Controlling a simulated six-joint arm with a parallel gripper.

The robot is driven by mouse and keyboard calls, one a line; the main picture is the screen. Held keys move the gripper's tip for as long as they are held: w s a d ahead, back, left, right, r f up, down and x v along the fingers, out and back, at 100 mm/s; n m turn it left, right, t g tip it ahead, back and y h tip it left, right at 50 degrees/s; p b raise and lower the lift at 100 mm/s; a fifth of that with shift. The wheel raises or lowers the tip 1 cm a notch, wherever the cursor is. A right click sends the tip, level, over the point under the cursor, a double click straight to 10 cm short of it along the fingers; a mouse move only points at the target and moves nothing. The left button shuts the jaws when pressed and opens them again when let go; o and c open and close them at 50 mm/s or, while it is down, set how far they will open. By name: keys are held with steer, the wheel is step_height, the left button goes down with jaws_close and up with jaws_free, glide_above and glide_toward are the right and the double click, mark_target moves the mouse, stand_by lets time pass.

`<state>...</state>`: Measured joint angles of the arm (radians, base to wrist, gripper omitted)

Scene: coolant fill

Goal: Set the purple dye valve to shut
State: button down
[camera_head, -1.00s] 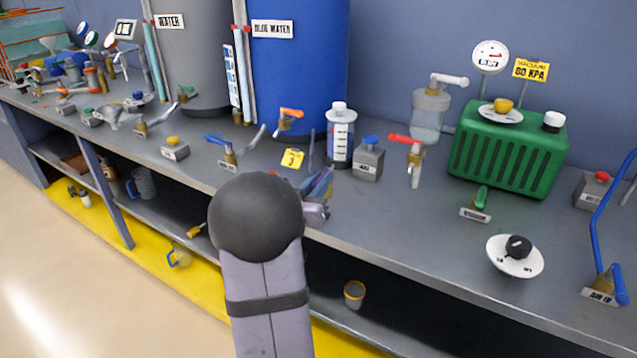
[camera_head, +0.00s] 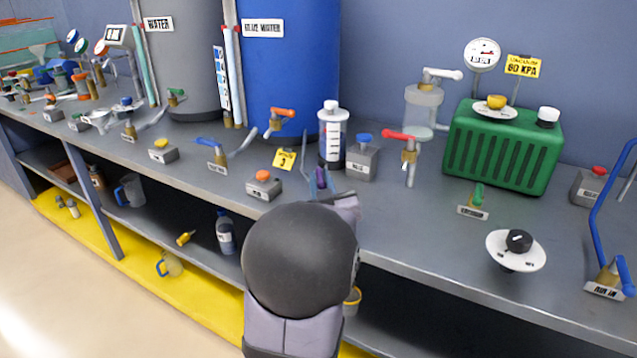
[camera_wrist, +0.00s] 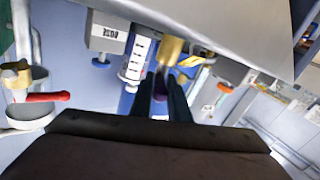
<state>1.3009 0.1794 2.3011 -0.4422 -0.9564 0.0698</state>
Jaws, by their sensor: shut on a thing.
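The purple dye valve shows as a small purple handle (camera_wrist: 160,95) between my fingers in the wrist view, with a brass body (camera_wrist: 171,50) just past the fingertips. In the head view a bit of purple handle (camera_head: 321,178) shows at my fingertips, in front of the graduated white-capped cylinder (camera_head: 331,145). My gripper (camera_wrist: 160,90) is shut on this handle. My dark arm joint and fingers hide most of the valve, so I cannot tell the handle's exact angle.
A blue-button box (camera_head: 361,162) and a red-handled valve (camera_head: 409,155) stand close to the right. An orange-button box (camera_head: 263,186), a yellow tag (camera_head: 285,159) and an orange-handled valve (camera_head: 278,120) are close on the left. The front bench edge lies just below.

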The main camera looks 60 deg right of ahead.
steer(key=shift+s+d+r, duration=0.1)
steer(key=shift+s, duration=0.05)
stand_by(0.4)
steer(key=c, duration=1.7)
jaws_free()
steer(key=shift+v, duration=3.65)
